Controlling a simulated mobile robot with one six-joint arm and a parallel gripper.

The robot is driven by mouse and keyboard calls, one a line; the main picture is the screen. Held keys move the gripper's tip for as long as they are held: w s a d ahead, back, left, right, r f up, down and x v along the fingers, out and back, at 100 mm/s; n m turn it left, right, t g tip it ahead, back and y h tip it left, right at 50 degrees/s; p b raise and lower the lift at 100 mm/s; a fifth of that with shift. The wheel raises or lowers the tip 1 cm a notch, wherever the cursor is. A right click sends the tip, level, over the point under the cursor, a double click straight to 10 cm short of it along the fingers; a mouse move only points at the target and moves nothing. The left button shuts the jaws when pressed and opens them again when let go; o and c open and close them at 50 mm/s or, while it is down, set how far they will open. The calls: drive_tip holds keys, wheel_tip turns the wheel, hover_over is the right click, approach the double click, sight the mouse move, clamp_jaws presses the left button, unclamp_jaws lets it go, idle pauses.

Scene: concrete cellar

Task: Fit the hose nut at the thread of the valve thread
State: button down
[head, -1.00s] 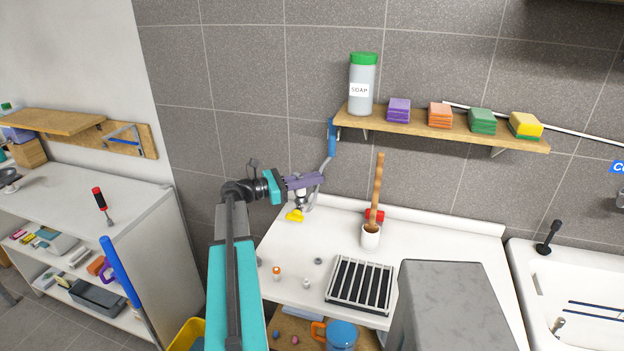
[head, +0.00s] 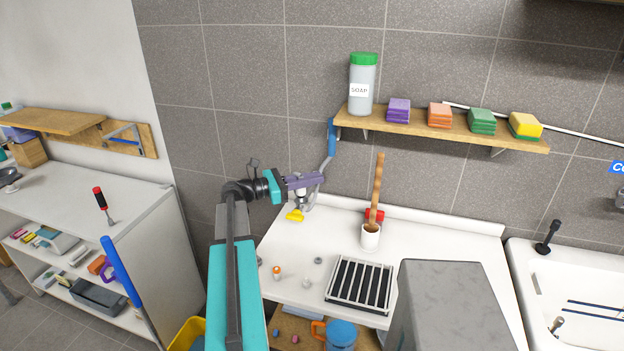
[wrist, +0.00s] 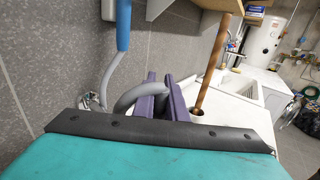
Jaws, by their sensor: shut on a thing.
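My gripper (head: 304,181) has purple fingers and is shut on the end of a grey hose near the tiled wall. In the wrist view the hose (wrist: 129,98) curves in from the left and passes between the fingers (wrist: 165,103). The hose nut is hidden by the fingers, so I take it to be in their grip. A pale metal fitting (head: 301,197) with a yellow handle (head: 295,215) shows just below the fingers; it looks like the valve. Its thread is hidden, and I cannot tell whether the nut touches it.
A blue sleeve (head: 332,137) on the wall is at the hose's upper end. A white cup (head: 371,236) with a wooden-handled tool stands right of the gripper, near a black-slotted rack (head: 334,290). A shelf (head: 440,128) with soap and sponges hangs above. Small loose parts lie on the counter.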

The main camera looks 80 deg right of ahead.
drive_tip(key=shift+f+b, duration=0.45)
drive_tip(key=shift+f, duration=0.85)
idle(0.5)
drive_tip(key=c, duration=1.7)
unclamp_jaws()
drive_tip(key=b+v, duration=0.4)
drive_tip(key=v, duration=0.9)
drive_tip(key=shift+w+a, duration=0.2)
drive_tip(key=shift+w, duration=0.1)
